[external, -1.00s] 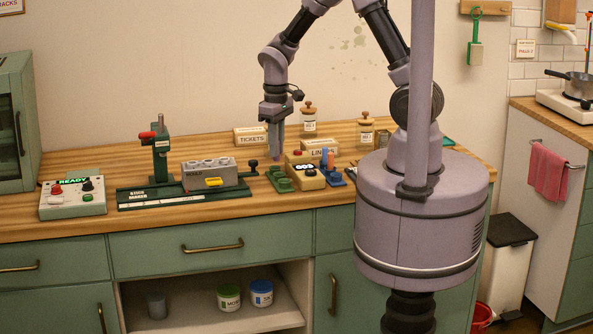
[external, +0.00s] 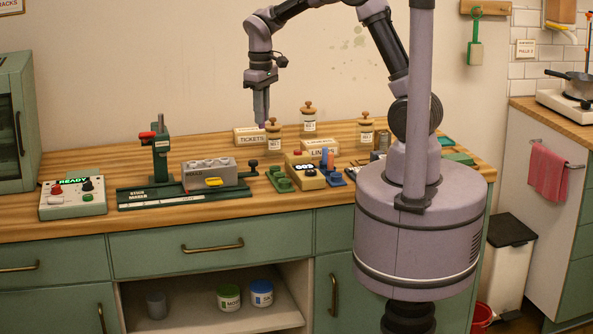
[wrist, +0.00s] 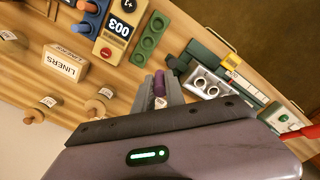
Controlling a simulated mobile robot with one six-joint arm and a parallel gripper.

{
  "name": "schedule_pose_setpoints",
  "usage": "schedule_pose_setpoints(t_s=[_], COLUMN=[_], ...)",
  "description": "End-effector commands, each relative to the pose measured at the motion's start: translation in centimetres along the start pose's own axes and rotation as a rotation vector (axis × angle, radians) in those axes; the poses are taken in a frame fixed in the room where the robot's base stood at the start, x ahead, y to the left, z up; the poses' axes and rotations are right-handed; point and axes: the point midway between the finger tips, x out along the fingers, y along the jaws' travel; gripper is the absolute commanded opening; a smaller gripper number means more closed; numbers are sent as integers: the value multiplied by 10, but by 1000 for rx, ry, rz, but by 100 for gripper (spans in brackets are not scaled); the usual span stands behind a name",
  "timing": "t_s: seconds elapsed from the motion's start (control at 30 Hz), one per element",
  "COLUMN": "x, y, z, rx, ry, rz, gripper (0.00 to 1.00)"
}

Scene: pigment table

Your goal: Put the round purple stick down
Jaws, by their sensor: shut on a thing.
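My gripper (external: 262,112) is raised above the back of the wooden counter, pointing down. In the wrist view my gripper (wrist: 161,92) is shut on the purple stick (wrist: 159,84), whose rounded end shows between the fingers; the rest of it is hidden. The stick cannot be made out clearly in the external view. A green holder (external: 280,178) with several holes stands on the counter; in the wrist view the green holder (wrist: 150,38) looks empty. A blue holder (external: 334,179) beside the counter box bears an orange stick and a blue stick (external: 331,159).
The yellow counter box (external: 305,179) reads 003. The stick maker (external: 160,190) stands left with a grey mould (external: 209,173). Corked jars (external: 272,137) and the TICKETS (external: 248,136) and LINERS (external: 320,146) boxes stand behind. The READY box (external: 72,198) is far left.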

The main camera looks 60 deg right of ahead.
Motion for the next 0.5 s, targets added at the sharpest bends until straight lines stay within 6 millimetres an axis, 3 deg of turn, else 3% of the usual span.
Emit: schedule_pose_setpoints(t_s=[0.3,0.5], x=[-5,5], y=[58,95], z=[-96,-135], rx=[3,4], ry=[-3,-2], rz=[0,-2], gripper=[0,0])
